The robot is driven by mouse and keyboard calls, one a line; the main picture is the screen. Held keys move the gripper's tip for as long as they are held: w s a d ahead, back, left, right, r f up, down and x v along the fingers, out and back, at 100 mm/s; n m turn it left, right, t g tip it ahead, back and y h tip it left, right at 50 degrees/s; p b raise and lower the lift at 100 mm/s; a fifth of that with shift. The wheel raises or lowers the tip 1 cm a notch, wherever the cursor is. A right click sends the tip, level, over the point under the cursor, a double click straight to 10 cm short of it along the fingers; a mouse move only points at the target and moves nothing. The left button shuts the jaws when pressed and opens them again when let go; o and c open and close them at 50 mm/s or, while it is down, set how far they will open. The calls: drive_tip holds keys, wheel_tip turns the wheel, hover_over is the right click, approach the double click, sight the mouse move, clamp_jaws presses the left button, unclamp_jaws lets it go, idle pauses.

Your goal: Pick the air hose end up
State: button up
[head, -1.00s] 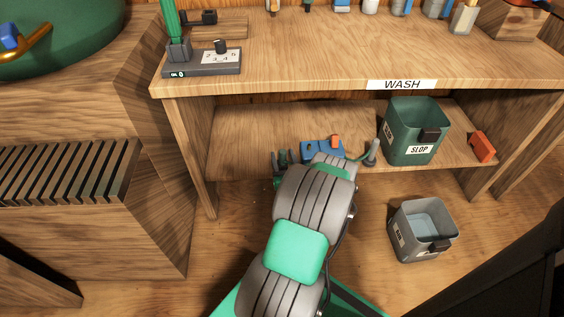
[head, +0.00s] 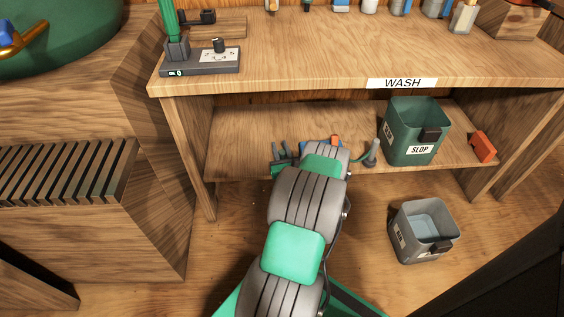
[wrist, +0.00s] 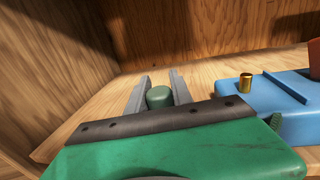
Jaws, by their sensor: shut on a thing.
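My gripper (wrist: 158,90) is shut on a dark green, rounded piece (wrist: 160,97), taken to be the air hose end. In the wrist view it sits between the two grey fingers, with its lower part hidden by my gripper body. In the head view my gripper (head: 284,151) reaches in over the front of the lower shelf, and the held piece is hard to make out. A ribbed green hose piece (wrist: 276,149) shows beside a blue box (wrist: 262,99) with a brass fitting (wrist: 246,83), right of the fingers.
The lower shelf (head: 238,130) lies under the WASH bench top. A grey upright piece (head: 371,153), a green SLOP bin (head: 412,128) and an orange-red block (head: 483,147) stand to the right. A grey bin (head: 423,230) is on the floor. The shelf's left part is clear.

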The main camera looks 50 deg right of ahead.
clamp_jaws()
